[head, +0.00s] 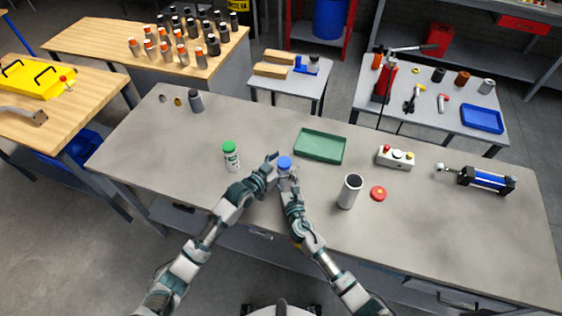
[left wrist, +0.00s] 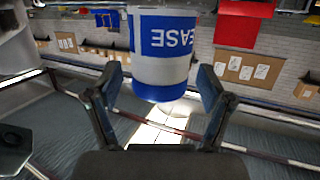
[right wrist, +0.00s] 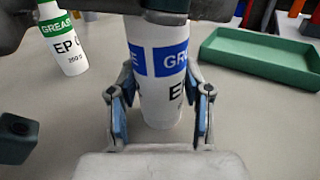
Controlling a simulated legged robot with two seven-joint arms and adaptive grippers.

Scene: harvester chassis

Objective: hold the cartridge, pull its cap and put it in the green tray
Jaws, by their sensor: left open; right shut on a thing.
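The white cartridge (right wrist: 155,95) with a blue label and blue cap (head: 284,162) stands upright near the middle of the bench. My right gripper (right wrist: 160,112) is shut around its lower body. My left gripper (head: 273,170) is open beside the cap. In the left wrist view the blue cap (left wrist: 160,92) lies between the spread fingers, with gaps on both sides, and the cartridge appears upside down. The green tray (head: 320,145) is behind and to the right of the cartridge and looks empty; it also shows in the right wrist view (right wrist: 262,60).
A second white cartridge with a green cap (head: 231,157) stands to the left. The bench between cartridge and tray is clear.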

